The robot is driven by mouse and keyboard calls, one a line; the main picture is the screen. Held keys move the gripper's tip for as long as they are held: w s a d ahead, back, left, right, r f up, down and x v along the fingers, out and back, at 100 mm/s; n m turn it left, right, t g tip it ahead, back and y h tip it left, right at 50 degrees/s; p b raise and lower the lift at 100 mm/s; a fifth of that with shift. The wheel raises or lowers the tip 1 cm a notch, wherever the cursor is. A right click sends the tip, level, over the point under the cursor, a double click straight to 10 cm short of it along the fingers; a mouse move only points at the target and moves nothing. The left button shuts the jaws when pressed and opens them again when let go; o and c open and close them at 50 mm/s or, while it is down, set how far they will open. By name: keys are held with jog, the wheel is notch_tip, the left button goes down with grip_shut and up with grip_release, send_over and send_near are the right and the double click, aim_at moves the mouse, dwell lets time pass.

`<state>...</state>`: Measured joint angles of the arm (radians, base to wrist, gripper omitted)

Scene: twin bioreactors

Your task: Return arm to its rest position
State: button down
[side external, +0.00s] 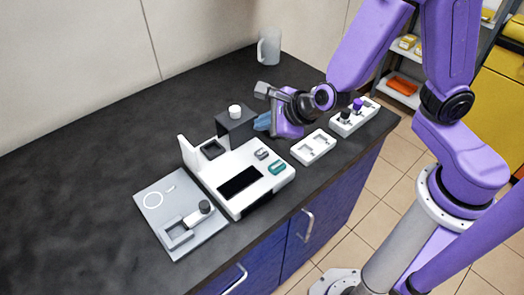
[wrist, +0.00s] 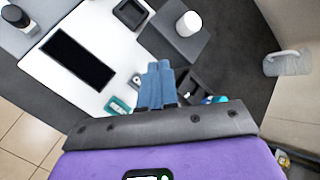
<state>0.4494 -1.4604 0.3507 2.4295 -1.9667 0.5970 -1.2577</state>
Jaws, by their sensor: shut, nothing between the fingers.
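My gripper (side external: 262,122) is a purple hand with blue fingers, held above the dark bench at the right side of the white device. In the wrist view its two blue fingers (wrist: 157,85) are together with nothing between them. My purple arm reaches in from the right. The white bioreactor device (side external: 232,176) has a dark screen, and it also shows in the wrist view (wrist: 62,85). A dark block (side external: 233,122) with a white cap (side external: 235,111) stands behind it, close to the fingers in the picture.
A grey plate (side external: 178,230) with a small fixture lies at the left front. A white tray (side external: 313,147) and a white rack (side external: 354,117) with dark and purple-topped items lie to the right. A white mug (side external: 269,46) stands at the back. The left bench (side external: 80,160) is clear.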

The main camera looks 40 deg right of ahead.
jog(key=s+d+r+m+g+h, duration=0.1)
jog(key=s+d+r+m+h, duration=0.3)
jog(key=m, duration=0.6)
jog(key=s+d+r+m+g, duration=0.1)
jog(key=s+d+m, duration=0.1)
jog(key=d+m, duration=0.55)
jog(key=s+d+r+m+g+y, duration=0.1)
jog(key=s+m+g, duration=0.5)
jog(key=s+m, duration=1)
jog(key=shift+s+r+m+g+y, duration=0.35)
jog(key=shift+r+m+g+y, duration=0.05)
jog(key=shift+m+y, duration=0.3)
